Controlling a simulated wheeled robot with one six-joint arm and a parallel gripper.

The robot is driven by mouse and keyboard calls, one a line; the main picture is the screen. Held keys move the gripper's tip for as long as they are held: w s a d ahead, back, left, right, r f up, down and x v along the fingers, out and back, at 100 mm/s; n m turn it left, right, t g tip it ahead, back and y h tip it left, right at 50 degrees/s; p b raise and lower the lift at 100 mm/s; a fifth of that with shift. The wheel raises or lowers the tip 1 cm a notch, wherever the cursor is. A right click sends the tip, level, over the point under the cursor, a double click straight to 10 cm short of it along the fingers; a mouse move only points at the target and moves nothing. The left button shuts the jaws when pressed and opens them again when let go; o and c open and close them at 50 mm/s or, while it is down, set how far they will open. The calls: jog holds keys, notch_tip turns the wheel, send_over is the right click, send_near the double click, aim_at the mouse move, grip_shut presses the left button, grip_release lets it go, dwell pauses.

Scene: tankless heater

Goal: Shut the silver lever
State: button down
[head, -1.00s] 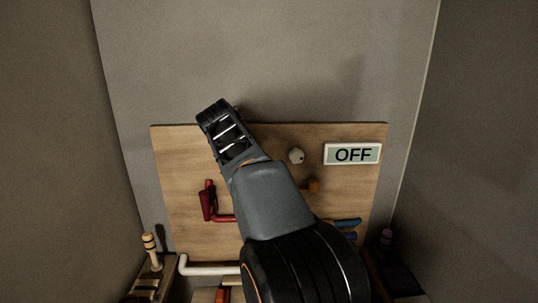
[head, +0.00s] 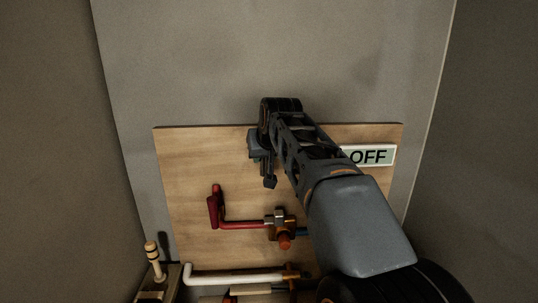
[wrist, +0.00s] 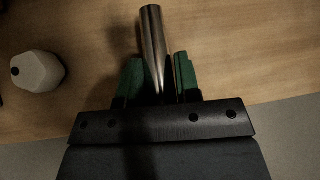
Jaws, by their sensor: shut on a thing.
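The silver lever (wrist: 152,35) shows in the wrist view as a smooth metal rod between the two green fingertips of my gripper (wrist: 158,72). My gripper is shut on the rod. The rod's far end sticks out past the fingertips. In the head view, my gripper (head: 263,168) points down in front of the upper middle of the wooden board (head: 185,160). There I cannot make out the lever apart from the gripper, and my arm covers much of the board's right side.
A white faceted knob (wrist: 38,72) stands left of my gripper in the wrist view. A white pipe (head: 225,276) runs below.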

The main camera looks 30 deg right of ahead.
jog(key=shift+r, duration=0.35)
jog(key=c, duration=1.2)
grip_release()
jog(key=shift+c, duration=0.2)
jog(key=o, duration=0.4)
jog(key=shift+w+f, duration=0.15)
jog(key=shift+f, duration=0.1)
jog(key=v, duration=1.4)
jog(key=shift+f, duration=0.1)
